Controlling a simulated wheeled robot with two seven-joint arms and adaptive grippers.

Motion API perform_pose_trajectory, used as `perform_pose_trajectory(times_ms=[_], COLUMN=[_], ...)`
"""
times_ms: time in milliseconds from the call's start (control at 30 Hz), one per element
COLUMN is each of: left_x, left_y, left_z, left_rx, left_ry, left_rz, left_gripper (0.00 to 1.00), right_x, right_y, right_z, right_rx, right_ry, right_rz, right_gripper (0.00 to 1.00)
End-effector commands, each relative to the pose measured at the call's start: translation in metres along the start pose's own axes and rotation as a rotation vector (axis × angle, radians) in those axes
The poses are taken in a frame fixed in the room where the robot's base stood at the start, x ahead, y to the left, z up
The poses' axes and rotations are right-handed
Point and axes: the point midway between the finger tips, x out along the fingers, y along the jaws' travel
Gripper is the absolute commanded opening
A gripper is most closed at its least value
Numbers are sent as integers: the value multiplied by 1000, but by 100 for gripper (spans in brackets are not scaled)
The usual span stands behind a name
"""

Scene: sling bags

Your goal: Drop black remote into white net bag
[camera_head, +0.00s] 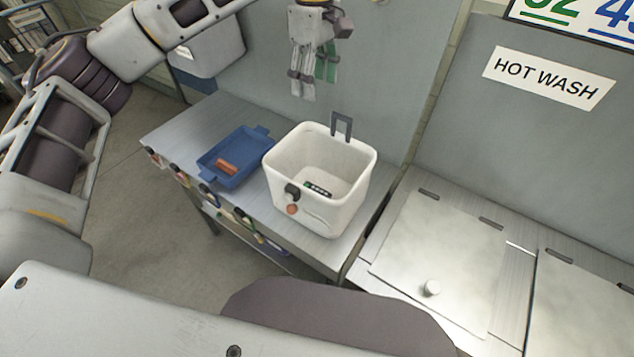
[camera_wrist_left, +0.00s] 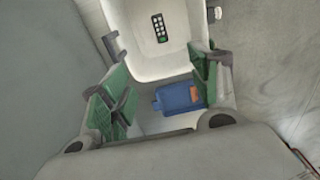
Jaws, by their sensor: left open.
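The white bag (camera_head: 345,205) looks like an open, stiff-walled box with a dark handle on its back rim. It stands upright on the metal bench. The black remote (camera_head: 318,188) lies inside it on the floor, buttons up; the front wall partly hides that area. The left wrist view also shows the remote (camera_wrist_left: 159,28) inside the white bag (camera_wrist_left: 160,68). My left gripper (camera_head: 314,85) is above and behind the bag in the head view, fingers down. Its green-padded fingers (camera_wrist_left: 160,85) are apart with nothing between them. My right gripper is out of view.
A blue tray (camera_head: 232,175) with an orange-red item (camera_head: 227,167) sits left of the bag. Several coloured hanging items line the bench's front edge. A metal counter with lids (camera_head: 440,255) is at the right. A grey wall stands behind the bench.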

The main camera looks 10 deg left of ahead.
Motion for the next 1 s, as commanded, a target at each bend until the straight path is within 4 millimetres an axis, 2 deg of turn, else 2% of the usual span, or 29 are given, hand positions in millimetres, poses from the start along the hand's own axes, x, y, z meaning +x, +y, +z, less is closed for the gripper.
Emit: perform_pose_trajectory(times_ms=[200, 400, 600, 1000], left_x=[-34, -53, -61, -61], left_y=[0, 0, 0, 0], left_z=[0, 0, 0, 0], left_rx=[0, 0, 0, 0], left_ry=[1, 1, 0, 0], left_rz=[2, -1, 0, -1], left_gripper=[62, 62, 62, 62], right_x=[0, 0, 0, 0], right_y=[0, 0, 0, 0], right_z=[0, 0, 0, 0], right_rx=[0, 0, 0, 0], right_ry=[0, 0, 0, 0], right_rz=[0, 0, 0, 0], right_gripper=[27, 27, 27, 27])
